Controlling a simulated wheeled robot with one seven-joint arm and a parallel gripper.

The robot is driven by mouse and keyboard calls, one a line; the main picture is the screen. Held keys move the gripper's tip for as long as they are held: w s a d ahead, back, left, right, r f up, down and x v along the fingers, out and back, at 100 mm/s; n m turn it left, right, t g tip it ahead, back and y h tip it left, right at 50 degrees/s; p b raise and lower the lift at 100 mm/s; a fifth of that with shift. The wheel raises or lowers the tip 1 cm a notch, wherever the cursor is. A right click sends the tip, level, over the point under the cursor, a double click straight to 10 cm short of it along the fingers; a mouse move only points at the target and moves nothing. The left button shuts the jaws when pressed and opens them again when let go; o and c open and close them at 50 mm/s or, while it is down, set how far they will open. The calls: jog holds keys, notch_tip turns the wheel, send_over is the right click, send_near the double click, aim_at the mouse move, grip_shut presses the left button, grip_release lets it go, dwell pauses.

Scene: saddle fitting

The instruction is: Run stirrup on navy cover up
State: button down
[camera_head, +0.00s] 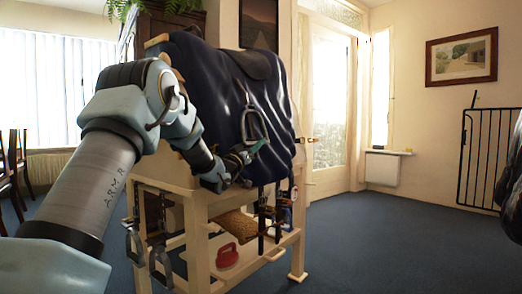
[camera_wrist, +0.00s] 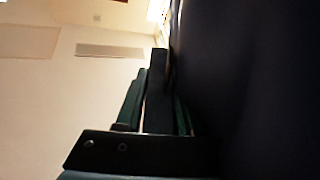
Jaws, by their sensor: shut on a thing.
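The navy cover (camera_head: 215,95) drapes over a wooden stand, with a dark saddle seat (camera_head: 257,63) on top. A grey metal stirrup (camera_head: 244,122) lies against the near side of the cover, its narrow end up. My gripper (camera_head: 258,149) is shut on the stirrup at its lower end, close beside the cover. In the wrist view, my gripper's dark and green fingers (camera_wrist: 155,100) show in the middle, and the navy cover (camera_wrist: 250,80) fills the right side. The stirrup is mostly hidden there, and the exact grip is hard to make out.
The wooden stand (camera_head: 196,230) has shelves below with hanging straps and stirrups (camera_head: 160,262), a red item (camera_head: 227,255) and a wicker item (camera_head: 236,224). Chairs (camera_head: 12,165) stand at the left. The blue floor (camera_head: 400,250) is open to the right, up to a black gate (camera_head: 490,155).

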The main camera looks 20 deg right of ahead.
jog(key=shift+r, duration=0.1)
jog(key=c, duration=0.5)
grip_release()
jog(key=p+v, duration=0.1)
jog(key=v, duration=0.9)
jog(key=shift+s+a, duration=0.2)
jog(key=shift+a, duration=0.15)
